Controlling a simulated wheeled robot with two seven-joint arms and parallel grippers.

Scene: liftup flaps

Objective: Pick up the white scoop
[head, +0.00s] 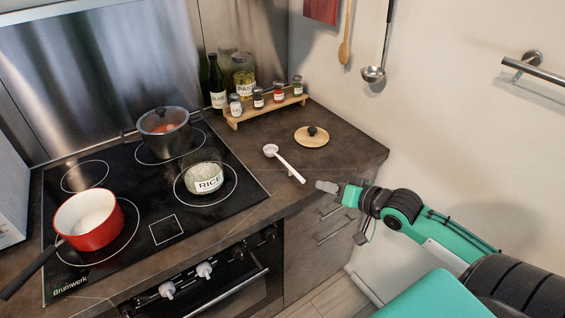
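The white scoop (283,161) lies on the dark countertop to the right of the cooktop. Its round bowl is at the far left end and its handle runs toward the counter's front edge. My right gripper (321,185) is just right of the handle's end, near the front edge, with a small visible gap in the picture. Its grey fingers are seen from the side and overlap, so the opening between them is hidden. My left gripper is not in view.
A wooden lid (312,138) lies behind the scoop. A spice rack (266,108) stands at the back. A rice jar (204,178), a dark pot (163,126) and a red saucepan (88,220) stand on the cooktop. The counter right of the scoop is clear.

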